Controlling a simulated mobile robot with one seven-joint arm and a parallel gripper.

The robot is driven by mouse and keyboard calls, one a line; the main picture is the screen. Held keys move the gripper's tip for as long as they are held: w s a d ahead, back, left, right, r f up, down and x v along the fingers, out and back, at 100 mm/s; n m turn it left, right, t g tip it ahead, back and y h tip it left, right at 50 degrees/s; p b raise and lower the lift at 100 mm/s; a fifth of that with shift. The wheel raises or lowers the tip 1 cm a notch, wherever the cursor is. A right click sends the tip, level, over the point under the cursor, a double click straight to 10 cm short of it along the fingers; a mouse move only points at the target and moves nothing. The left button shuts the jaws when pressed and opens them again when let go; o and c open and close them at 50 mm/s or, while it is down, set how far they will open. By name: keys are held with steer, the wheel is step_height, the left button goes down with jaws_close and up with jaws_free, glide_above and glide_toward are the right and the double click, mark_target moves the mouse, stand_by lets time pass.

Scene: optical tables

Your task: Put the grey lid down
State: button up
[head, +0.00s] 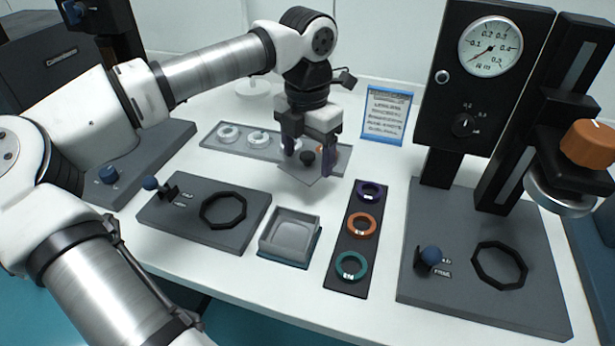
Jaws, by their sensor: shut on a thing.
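My gripper (307,160) is in the middle of the head view, pointing down and shut on the grey lid (297,179). The lid is a flat grey plate with a dark knob on top, between my two fingers. It appears to be held above the table, beyond the grey open box (290,237) and in front of the grey tray. The box is square and shallow, and its top is uncovered. I cannot tell the exact height of the lid.
A grey tray (207,141) with pale rings lies behind my gripper. A dark strip (347,285) holds purple, orange and teal rings. Grey base plates with black rings stand left (165,212) and right (420,293). A gauge stand (455,90) rises at right, beside a blue-framed sign (386,115).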

mark_target(307, 191)
steer(key=shift+f, duration=3.2)
steer(key=shift+f, duration=0.1)
steer(key=shift+f, duration=0.15)
steer(key=o, duration=1)
step_height(307, 191, up, 12)
steer(key=shift+r, duration=0.25)
